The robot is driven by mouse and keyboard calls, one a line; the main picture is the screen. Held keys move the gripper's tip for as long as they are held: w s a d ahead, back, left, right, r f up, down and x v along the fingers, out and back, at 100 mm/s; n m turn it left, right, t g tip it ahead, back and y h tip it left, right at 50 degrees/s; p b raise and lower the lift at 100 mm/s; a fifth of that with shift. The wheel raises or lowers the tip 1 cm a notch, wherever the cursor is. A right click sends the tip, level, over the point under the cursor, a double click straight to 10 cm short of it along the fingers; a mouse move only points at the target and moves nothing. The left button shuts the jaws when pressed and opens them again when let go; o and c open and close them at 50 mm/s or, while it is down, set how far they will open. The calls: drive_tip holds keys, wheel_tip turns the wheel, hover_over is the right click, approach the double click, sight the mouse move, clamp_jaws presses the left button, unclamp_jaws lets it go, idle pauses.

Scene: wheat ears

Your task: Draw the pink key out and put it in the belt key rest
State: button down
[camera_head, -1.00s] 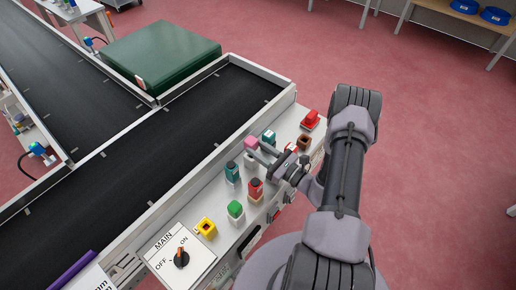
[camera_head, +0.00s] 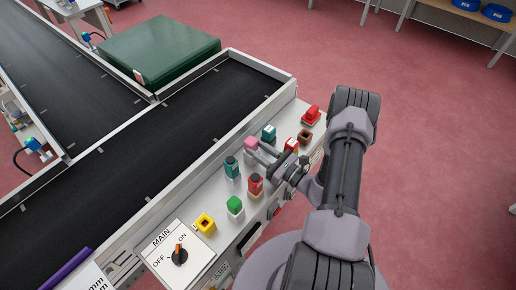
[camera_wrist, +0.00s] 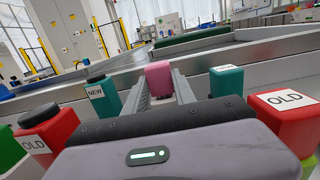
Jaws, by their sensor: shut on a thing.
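The pink key (camera_head: 250,142) is a small pink block on the sloped control panel beside the belt. My gripper (camera_head: 257,152) reaches it from the right and is shut on it. In the wrist view the pink key (camera_wrist: 159,77) sits between my two finger ends, upright. Two hollow square sockets show: a yellow one (camera_head: 205,223) near the main switch and a brown one (camera_head: 305,136) at the far right. I cannot tell which is the belt key rest.
Teal blocks (camera_head: 231,166) (camera_head: 268,132) and red blocks (camera_head: 255,184) (camera_head: 312,115) stand close around my gripper. Some carry NEW or OLD labels in the wrist view. A green block (camera_head: 235,205) and the main switch (camera_head: 180,256) are nearer. The black belt (camera_head: 150,150) is clear.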

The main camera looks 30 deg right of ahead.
drive_tip(key=shift+r+p, duration=2.1)
drive_tip(key=shift+r, duration=0.6)
drive_tip(key=shift+f, duration=0.15)
drive_tip(key=shift+f+b, duration=2.2)
drive_tip(key=shift+f, duration=0.4)
wheel_tip(320, 180, up, 6)
drive_tip(key=p, duration=0.4)
drive_tip(key=shift+f+b, duration=0.9)
drive_tip(key=shift+f, duration=0.2)
idle(0.8)
